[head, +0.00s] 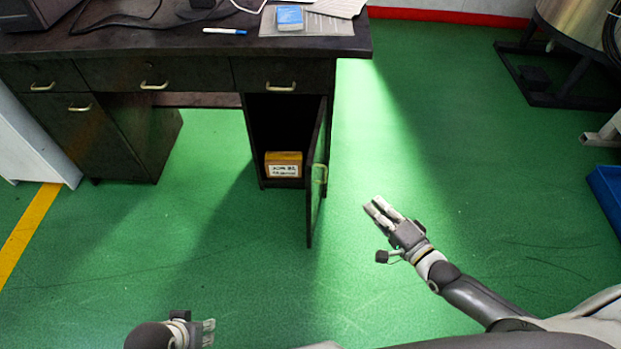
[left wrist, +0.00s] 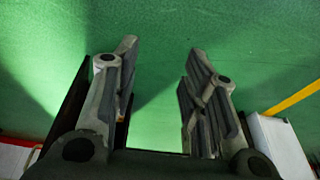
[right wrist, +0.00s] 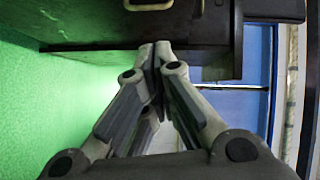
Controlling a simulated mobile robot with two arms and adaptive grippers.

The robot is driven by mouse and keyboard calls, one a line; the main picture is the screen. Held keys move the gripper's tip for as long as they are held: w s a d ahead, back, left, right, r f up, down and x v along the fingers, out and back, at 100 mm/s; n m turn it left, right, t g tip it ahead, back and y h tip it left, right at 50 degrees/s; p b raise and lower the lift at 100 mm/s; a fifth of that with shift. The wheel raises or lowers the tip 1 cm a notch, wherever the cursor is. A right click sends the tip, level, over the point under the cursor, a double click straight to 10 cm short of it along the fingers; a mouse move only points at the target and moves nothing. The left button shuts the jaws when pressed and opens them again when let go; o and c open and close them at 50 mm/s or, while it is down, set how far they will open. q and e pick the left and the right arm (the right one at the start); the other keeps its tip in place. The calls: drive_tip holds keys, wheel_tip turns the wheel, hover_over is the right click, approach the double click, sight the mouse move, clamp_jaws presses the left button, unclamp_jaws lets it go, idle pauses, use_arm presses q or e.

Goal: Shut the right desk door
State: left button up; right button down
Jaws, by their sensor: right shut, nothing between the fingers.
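The right desk door (head: 317,172) is dark and stands open, swung out toward me from the right cabinet of the desk (head: 190,38). Its pale handle (head: 320,174) is on the side facing right. Inside the open compartment sits a yellow box (head: 283,164) with a white label. My right gripper (head: 374,207) is shut and empty, to the right of the door and apart from it. It also shows shut in the right wrist view (right wrist: 155,50). My left gripper (head: 209,331) is low in the head view, away from the desk; the left wrist view shows its fingers (left wrist: 160,75) apart and empty.
The desk top holds a blue pen (head: 225,31), a blue box (head: 289,17), papers and cables. A metal tank (head: 580,32) on a dark frame stands at the back right, and a blue bin (head: 606,195) at the right edge. The green floor around the door is clear.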

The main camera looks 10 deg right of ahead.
wheel_tip(320, 180, up, 3)
drive_tip(key=w+a+m+y+b, duration=0.1)
drive_tip(key=a, duration=0.2)
drive_tip(key=b, duration=0.2)
approach(314, 158)
drive_tip(key=w+f, duration=0.1)
drive_tip(key=w, duration=0.3)
use_arm(q)
drive_tip(key=shift+s+a+r, duration=0.2)
drive_tip(key=shift+r, duration=0.55)
drive_tip(key=shift+s+a+r, duration=0.25)
drive_tip(key=shift+r, duration=0.5)
drive_tip(key=shift+s+a+r, duration=0.2)
drive_tip(key=shift+r, duration=0.55)
use_arm(e)
drive_tip(key=shift+w+a+f+t+y, duration=0.1)
drive_tip(key=shift+w+a+t+y, duration=0.25)
drive_tip(key=shift+a, duration=0.35)
use_arm(q)
drive_tip(key=shift+r, duration=0.15)
use_arm(e)
drive_tip(key=shift+a, duration=0.15)
